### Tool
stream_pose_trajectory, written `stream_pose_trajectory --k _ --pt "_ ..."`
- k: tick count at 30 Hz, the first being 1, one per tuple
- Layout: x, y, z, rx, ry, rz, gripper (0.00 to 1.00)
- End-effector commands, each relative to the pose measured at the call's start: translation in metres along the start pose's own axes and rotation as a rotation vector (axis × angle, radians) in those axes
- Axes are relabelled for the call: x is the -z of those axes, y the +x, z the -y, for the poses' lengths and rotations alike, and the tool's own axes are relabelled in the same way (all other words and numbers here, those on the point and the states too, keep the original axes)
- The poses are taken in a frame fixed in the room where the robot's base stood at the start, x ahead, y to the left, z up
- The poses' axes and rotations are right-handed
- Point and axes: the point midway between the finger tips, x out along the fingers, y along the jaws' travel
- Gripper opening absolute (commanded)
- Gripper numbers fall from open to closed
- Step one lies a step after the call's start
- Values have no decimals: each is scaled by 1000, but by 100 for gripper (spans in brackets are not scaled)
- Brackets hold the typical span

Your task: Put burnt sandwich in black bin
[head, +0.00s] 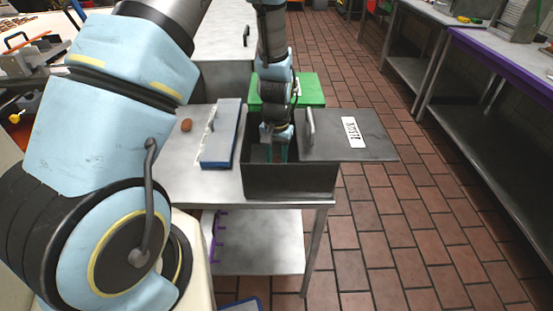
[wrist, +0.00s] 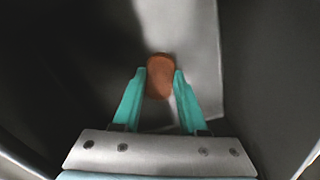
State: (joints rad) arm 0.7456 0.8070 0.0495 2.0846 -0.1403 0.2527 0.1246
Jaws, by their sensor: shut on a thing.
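The black bin (head: 290,182) stands at the front right of the steel table, and its lid (head: 350,137) is off to the right side with the opening exposed. My gripper (head: 283,152) points down into the bin's opening. In the wrist view my gripper (wrist: 160,85) has its teal fingertips on either side of a brown oval piece, the burnt sandwich (wrist: 160,72), and is shut on it. Dark bin walls surround it there. The sandwich is hidden in the head view, and its height above the bin floor is hard to tell.
A small brown rounded item (head: 186,125) lies on the steel table (head: 195,180), left of a blue-and-white box (head: 220,145). A green box (head: 312,90) stands behind the bin. The tiled floor to the right is clear, with long counters beyond.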

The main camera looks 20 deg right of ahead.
Motion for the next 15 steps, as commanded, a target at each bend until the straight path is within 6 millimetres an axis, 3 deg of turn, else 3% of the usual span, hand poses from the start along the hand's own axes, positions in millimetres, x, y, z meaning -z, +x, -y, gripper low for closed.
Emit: stream_pose_trajectory --k 3,4,12,15 --pt "0 4 0 0 0 0 0" --pt "0 4 0 0 0 0 43" --pt "0 3 0 0 0 0 72" --pt "0 3 0 0 0 1 72"
